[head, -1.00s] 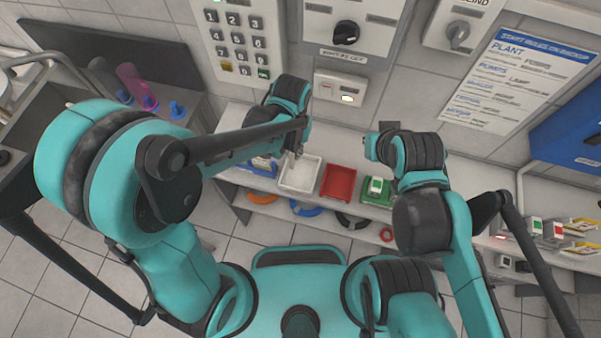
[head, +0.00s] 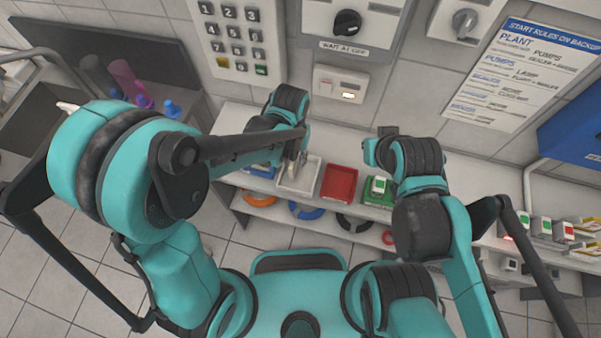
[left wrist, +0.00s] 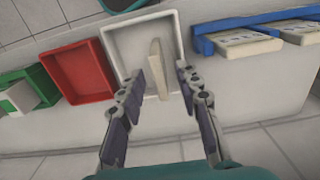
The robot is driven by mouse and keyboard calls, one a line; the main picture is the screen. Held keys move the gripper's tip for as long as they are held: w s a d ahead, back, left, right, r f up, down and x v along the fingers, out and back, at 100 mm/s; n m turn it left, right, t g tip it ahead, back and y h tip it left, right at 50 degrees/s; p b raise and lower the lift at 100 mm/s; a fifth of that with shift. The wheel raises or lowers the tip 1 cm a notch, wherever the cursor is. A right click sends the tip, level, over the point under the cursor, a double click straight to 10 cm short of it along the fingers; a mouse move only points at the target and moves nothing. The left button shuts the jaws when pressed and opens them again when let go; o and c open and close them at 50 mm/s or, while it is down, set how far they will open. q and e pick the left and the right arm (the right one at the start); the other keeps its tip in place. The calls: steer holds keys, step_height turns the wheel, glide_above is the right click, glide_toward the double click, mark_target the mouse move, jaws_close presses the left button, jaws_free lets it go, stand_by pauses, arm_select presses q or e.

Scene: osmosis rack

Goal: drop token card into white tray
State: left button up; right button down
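The white tray (head: 312,185) sits on the shelf; it also shows in the left wrist view (left wrist: 112,46). A pale token card (left wrist: 158,68) stands tilted on edge at the white tray, between and just beyond my left fingertips. My left gripper (left wrist: 158,82) is open over the tray's near side, with visible gaps between its fingers and the card. In the head view my left gripper (head: 293,168) is small and partly hidden by its arm. My right gripper (head: 388,131) is at the wall side of the right arm; its fingers are not clear.
A red tray (head: 340,184) and a green tray (head: 375,198) with a green-and-white block stand right of the white tray. A blue rack (left wrist: 204,44) with pale cards is on the other side. A keypad panel (head: 237,40) is on the wall above.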

arm_select(q)
steer(key=shift+r, duration=0.1)
step_height(320, 180, up, 12)
stand_by(0.5)
steer(key=s+a+f+n+t+b, duration=0.1)
steer(key=s+a+t+b, duration=0.1)
steer(key=a, duration=0.7)
steer(key=s+a+f+n+t+b, duration=0.1)
steer(key=s+a+n+t+b, duration=0.1)
steer(key=a+t, duration=0.3)
steer(key=s+a+b, duration=0.1)
steer(key=a, duration=0.2)
steer(key=shift+a+f+n, duration=0.3)
steer(key=shift+a+f, duration=0.1)
steer(key=shift+s, duration=0.1)
stand_by(1.9)
